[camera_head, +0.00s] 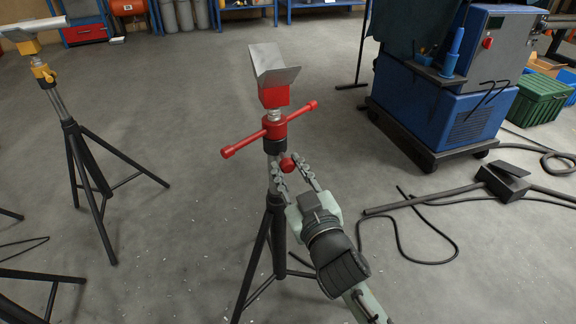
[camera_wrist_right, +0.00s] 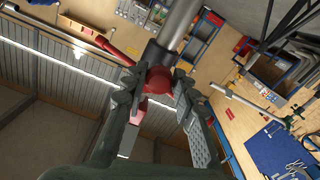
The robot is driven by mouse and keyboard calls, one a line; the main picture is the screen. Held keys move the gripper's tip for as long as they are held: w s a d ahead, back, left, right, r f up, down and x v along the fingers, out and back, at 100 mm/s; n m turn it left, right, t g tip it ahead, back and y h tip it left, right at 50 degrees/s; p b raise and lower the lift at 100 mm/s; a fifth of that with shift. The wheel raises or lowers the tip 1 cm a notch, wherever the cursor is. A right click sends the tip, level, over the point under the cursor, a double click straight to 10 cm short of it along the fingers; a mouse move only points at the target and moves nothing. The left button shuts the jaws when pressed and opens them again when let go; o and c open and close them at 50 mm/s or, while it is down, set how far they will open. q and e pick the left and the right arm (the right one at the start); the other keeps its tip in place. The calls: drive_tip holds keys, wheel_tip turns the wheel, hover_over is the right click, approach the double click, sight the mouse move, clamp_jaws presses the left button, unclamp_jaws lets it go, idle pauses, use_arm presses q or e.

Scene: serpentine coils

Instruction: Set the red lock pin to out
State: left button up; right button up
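The red lock pin (camera_head: 288,163) has a round red knob and sits on the side of the stand's post, just below the black collar. In the right wrist view the knob (camera_wrist_right: 160,80) is in the middle, between the fingertips. My right gripper (camera_head: 289,167) reaches up from the lower right, with one finger on each side of the knob. In the right wrist view its fingertips (camera_wrist_right: 159,88) appear to touch the knob on both sides. How far the pin sticks out is hidden behind the knob and fingers. My left gripper is not in view.
The stand has a red crossbar handle (camera_head: 241,143) and a grey V-shaped head (camera_head: 273,67) above the pin. Its black tripod legs (camera_head: 264,240) spread below. Another stand (camera_head: 77,140) is at the left. A blue machine (camera_head: 440,100) and cables (camera_head: 420,235) are at the right.

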drive_tip(key=o, duration=0.4)
drive_tip(key=shift+c, duration=0.2)
drive_tip(key=v, duration=1.2)
drive_tip(key=shift+s, duration=0.1)
